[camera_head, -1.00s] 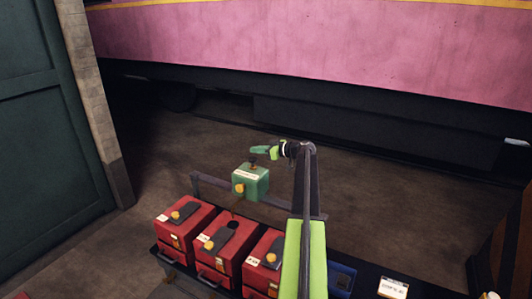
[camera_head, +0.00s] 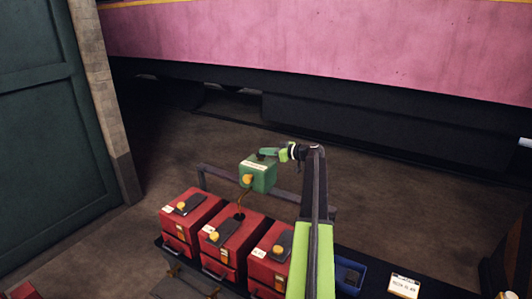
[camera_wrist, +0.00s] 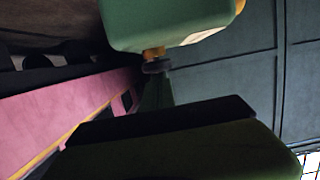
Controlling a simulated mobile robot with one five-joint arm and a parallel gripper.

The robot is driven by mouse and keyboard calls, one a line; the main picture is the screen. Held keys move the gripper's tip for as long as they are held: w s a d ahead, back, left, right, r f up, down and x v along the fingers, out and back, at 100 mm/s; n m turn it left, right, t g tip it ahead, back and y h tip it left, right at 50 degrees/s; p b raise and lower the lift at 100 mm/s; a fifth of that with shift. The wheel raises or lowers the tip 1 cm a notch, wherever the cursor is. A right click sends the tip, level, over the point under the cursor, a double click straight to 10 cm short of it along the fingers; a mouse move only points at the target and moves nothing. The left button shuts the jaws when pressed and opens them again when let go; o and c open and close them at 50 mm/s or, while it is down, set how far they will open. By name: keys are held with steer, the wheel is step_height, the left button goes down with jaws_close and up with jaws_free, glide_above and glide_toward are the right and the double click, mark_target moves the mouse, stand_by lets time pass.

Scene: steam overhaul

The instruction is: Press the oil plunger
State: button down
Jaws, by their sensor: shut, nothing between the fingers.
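The green oil box (camera_head: 260,178) has a yellow spout (camera_head: 247,179) and a pale label on its front. It stands over the middle red box (camera_head: 231,245), and a thin brown stream (camera_head: 240,200) runs from the spout to the dark hole in that box's top. My gripper (camera_head: 268,153) is shut and empty, right at the green box's top. In the wrist view the plunger's dark knob (camera_wrist: 156,67) sits on a short yellow stem, with my green fingertip (camera_wrist: 160,90) against or very close to it. In the head view the gripper hides the plunger.
Two more red boxes, the left one (camera_head: 190,222) and the right one (camera_head: 270,258), flank the middle one on a dark bench. A grey rail (camera_head: 215,171) runs behind them. A blue bin (camera_head: 349,275) and a label card (camera_head: 404,287) lie to the right.

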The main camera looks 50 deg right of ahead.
steer(key=shift+a+f, duration=0.1)
step_height(320, 180, up, 5)
steer(key=p, duration=0.6)
steer(key=v, duration=1)
steer(key=shift+f+p, duration=0.3)
steer(key=shift+p, duration=0.1)
